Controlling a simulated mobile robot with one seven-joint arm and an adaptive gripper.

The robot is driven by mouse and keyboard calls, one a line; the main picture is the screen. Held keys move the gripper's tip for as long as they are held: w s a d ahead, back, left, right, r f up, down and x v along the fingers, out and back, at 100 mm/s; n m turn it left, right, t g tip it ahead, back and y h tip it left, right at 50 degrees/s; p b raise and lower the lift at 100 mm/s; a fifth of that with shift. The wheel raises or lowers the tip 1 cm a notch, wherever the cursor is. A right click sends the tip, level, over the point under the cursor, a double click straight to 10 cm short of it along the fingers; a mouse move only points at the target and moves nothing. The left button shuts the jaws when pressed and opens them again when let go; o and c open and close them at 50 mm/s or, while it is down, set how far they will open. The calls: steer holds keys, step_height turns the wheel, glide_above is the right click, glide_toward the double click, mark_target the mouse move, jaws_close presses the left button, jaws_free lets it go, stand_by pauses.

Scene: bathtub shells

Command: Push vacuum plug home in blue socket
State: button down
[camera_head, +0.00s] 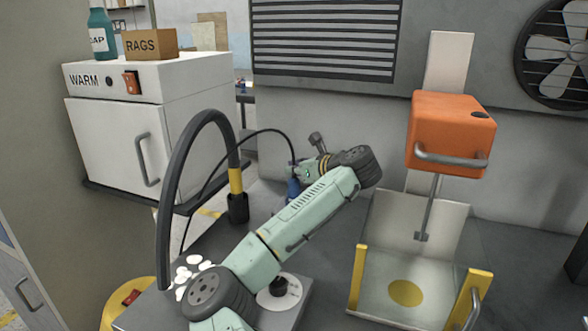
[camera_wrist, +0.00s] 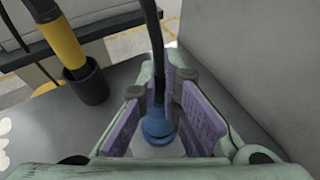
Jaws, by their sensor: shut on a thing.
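My gripper (camera_head: 306,173) is in the middle of the head view, at the end of my bent green arm. In the wrist view its purple-padded fingers (camera_wrist: 160,125) are closed in around a blue piece (camera_wrist: 157,129) at the lower end of a thin black cable (camera_wrist: 154,60). The blue piece also shows below the gripper in the head view (camera_head: 293,189). I cannot tell whether it is the vacuum plug's body or the blue socket. How far the plug is seated is hidden by the fingers. A pale surface lies below.
A thick black hose with a yellow band (camera_head: 236,181) stands in a black cup left of my gripper. White pieces (camera_head: 190,272) lie on the grey bench, near a white disc with a black fitting (camera_head: 280,289). An orange press head (camera_head: 450,134) stands at right; a wall is close behind.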

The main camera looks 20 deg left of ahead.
steer(key=shift+f, duration=0.45)
steer(key=shift+f, duration=0.35)
steer(key=c, duration=1.7)
jaws_free()
steer(key=shift+d+r, duration=0.1)
steer(key=v, duration=0.7)
steer(key=shift+s+d, duration=0.1)
steer(key=shift+s, duration=0.1)
